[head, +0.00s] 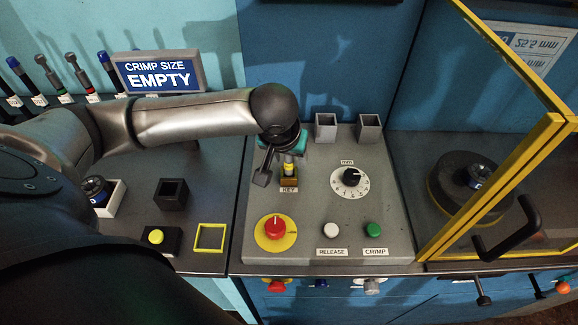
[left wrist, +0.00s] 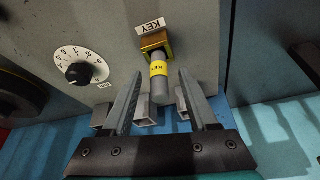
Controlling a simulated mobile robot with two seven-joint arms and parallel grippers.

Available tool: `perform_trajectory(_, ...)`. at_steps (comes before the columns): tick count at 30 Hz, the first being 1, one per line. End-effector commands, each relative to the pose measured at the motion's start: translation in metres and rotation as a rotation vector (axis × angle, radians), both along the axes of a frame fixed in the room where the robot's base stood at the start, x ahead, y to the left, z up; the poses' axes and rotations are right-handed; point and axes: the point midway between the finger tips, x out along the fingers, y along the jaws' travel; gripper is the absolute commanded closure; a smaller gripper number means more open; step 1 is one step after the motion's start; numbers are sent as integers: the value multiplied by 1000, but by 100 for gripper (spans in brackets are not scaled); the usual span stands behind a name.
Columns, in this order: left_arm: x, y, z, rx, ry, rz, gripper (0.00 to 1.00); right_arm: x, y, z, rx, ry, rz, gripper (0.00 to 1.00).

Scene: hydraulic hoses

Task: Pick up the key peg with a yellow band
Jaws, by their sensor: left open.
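The key peg (left wrist: 159,77) is a grey cylinder with a yellow band that reads KEY. It stands in a brass-coloured square socket (left wrist: 155,42) beside a KEY label on the grey control panel. In the head view the yellow band of the key peg (head: 288,168) shows just below my left gripper (head: 276,172). In the left wrist view my left gripper (left wrist: 160,103) is open, with one finger on each side of the peg's free end. I cannot tell whether either finger touches it. My right gripper is not in view.
The panel carries a dial (head: 351,177), a red knob (head: 274,228), a white button (head: 331,230) and a green button (head: 373,230). Two empty grey square holders (head: 326,126) stand behind. A yellow-framed guard (head: 493,185) is at right; a CRIMP SIZE EMPTY sign (head: 158,73) is at left.

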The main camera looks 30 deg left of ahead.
Motion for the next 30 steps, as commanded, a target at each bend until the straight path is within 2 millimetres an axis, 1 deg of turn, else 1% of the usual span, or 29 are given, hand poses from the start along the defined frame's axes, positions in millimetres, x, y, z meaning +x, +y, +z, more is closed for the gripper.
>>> perform_trajectory(3,0,0,1,-1,-1,0,42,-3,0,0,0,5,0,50)
perform_trajectory(18,0,0,1,-1,0,0,98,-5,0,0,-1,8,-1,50)
perform_trajectory(19,0,0,1,-1,0,0,100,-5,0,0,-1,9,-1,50)
perform_trajectory(30,0,0,1,-1,-1,0,100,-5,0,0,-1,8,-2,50)
